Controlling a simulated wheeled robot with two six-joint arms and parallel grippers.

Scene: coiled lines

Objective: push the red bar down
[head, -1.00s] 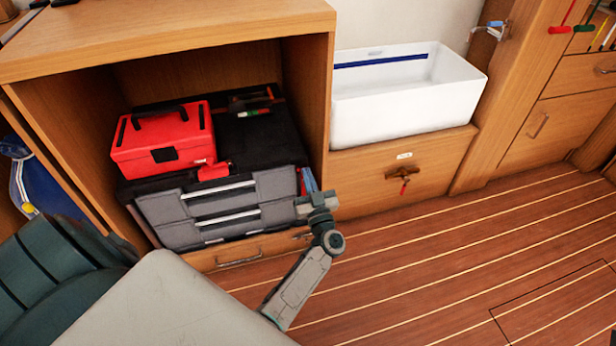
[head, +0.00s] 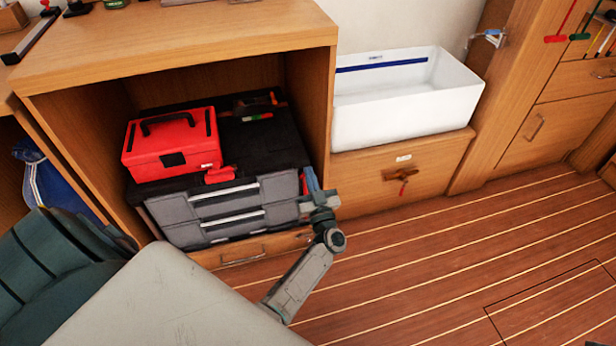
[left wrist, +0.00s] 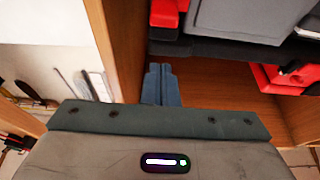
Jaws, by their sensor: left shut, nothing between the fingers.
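Several red parts are in the head view, and I cannot tell for certain which is the red bar. A red T-shaped bar (head: 567,22) hangs at the upper right. A small red handle (head: 403,188) hangs from a fitting on the panel below the white basin. A red latch (head: 219,175) is on the black case in the cupboard. My left gripper (head: 309,180) is shut and empty, beside the right end of the grey case, near the cupboard's right wall. Its blue fingers (left wrist: 161,84) show together in the left wrist view. My right gripper is not in view.
The open cupboard holds a red box (head: 172,143) on top of a black and grey case (head: 240,205). A white basin (head: 400,110) stands to its right. The wooden floor (head: 450,250) at the right is clear. Drawers (head: 575,95) stand at the far right.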

